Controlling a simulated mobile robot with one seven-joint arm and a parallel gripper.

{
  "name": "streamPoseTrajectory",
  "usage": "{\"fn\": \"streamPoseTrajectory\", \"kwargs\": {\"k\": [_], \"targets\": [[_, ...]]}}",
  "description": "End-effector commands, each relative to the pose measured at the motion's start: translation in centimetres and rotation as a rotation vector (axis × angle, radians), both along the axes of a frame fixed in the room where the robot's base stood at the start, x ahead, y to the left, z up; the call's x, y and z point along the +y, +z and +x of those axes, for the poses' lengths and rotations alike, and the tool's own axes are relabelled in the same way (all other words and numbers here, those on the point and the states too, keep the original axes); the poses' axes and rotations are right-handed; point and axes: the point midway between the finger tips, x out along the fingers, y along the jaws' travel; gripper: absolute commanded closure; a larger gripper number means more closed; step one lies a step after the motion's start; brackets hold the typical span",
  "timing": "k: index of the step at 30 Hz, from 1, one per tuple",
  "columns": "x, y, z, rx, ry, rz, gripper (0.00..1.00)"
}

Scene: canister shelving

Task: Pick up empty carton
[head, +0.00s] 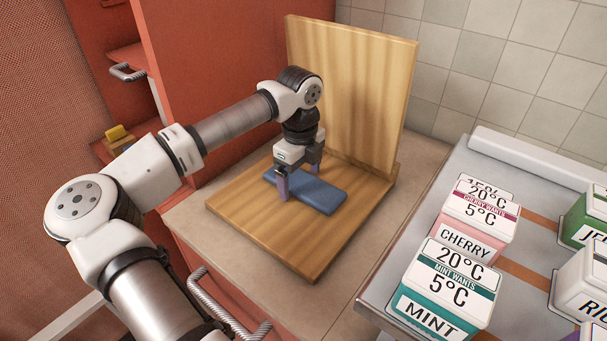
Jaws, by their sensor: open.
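A flat blue block-like object (320,195) lies on a wooden board on the counter. It is the only thing on the board and may be the empty carton; no label shows on it. My gripper (298,182) points down over the left end of the blue object. Its jaws are open, with one finger at the near side of the object and the other towards its far side. The near finger hides part of the left end. I cannot tell whether the fingers touch it.
An upright wooden panel (350,85) stands at the board's (315,250) back edge. To the right, a metal tray (385,285) holds labelled canisters, including CHERRY (470,225) and MINT (440,295). A red cabinet (215,70) rises behind my arm. The board's front is bare.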

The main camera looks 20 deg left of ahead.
Motion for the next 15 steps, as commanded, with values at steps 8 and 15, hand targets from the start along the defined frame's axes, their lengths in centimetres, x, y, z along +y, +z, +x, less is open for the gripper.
{"fn": "streamPoseTrajectory", "kwargs": {"k": [8, 15], "targets": [[0.00, -0.29, 0.01, -0.001, 0.001, 0.000, 0.14], [0.00, -0.27, 0.01, -0.001, 0.000, 0.000, 0.45]]}}
